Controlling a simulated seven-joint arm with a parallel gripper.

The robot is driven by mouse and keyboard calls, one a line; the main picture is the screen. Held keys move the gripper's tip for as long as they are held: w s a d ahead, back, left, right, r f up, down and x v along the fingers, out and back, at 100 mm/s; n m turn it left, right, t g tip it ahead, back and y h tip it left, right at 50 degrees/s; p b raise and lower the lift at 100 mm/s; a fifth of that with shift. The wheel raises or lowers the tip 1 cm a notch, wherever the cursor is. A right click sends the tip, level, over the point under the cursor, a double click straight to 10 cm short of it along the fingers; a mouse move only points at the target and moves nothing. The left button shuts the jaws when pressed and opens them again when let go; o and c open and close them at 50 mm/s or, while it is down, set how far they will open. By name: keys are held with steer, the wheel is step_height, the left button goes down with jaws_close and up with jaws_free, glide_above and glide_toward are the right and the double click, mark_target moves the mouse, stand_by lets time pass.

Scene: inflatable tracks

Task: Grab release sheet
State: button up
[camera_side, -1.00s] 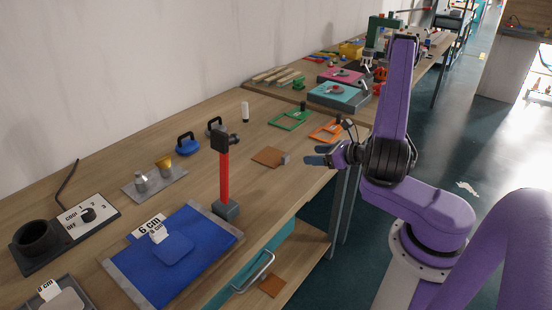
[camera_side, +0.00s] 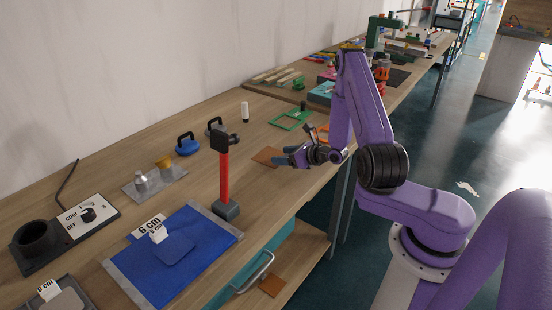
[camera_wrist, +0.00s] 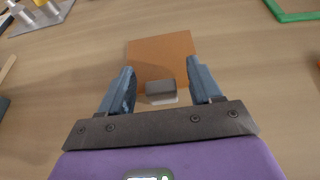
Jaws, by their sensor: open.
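The release sheet looks to be the flat brown square (camera_side: 268,156) lying on the bench, with a small grey block (camera_wrist: 160,88) at its near edge; it also shows in the wrist view (camera_wrist: 160,52). A thin pale strip (camera_wrist: 163,100) shows just below the block. My gripper (camera_side: 288,156) is open and empty at the sheet's right edge in the side view. In the wrist view its two blue fingers (camera_wrist: 161,84) stand to either side of the grey block, apart from it. My gripper's height above the bench is hard to tell.
A red-handled hammer (camera_side: 225,170) stands upright left of my gripper. A green frame (camera_side: 290,120) lies behind the sheet. A blue mat (camera_side: 190,265) with a 6 cm tag lies at the front. Another brown square (camera_side: 272,285) is on the lower shelf.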

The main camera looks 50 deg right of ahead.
steer(key=shift+w, duration=0.2)
steer(key=c, duration=1)
steer(key=shift+c, duration=0.2)
steer(key=shift+r, duration=0.1)
